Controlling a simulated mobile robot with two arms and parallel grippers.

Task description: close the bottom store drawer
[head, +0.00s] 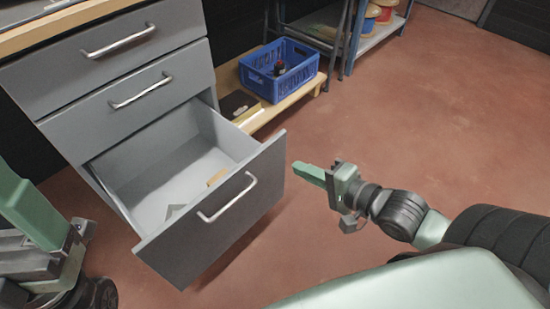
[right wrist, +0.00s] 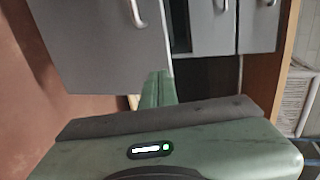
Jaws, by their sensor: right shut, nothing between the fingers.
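The bottom store drawer (head: 222,211) is pulled out of the grey cabinet. Its front panel has a silver bar handle, and a small tan piece and a grey piece lie inside. In the right wrist view the drawer front (right wrist: 100,45) fills the upper left, with part of its handle at the top. My right gripper (head: 308,172) is shut and empty, just right of the drawer front's right edge, with a gap in the head view. It also shows in the right wrist view (right wrist: 158,88). My left gripper (head: 28,205) is at the left edge, partly cut off; its jaws cannot be made out.
Two upper drawers (head: 115,50) are shut. Right of the cabinet, a low wooden shelf (head: 290,98) holds a blue crate (head: 255,75) with a dark bottle, and a dark box (head: 240,106). Behind stands a rack with spools (head: 372,18). The reddish floor (head: 450,110) at right is clear.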

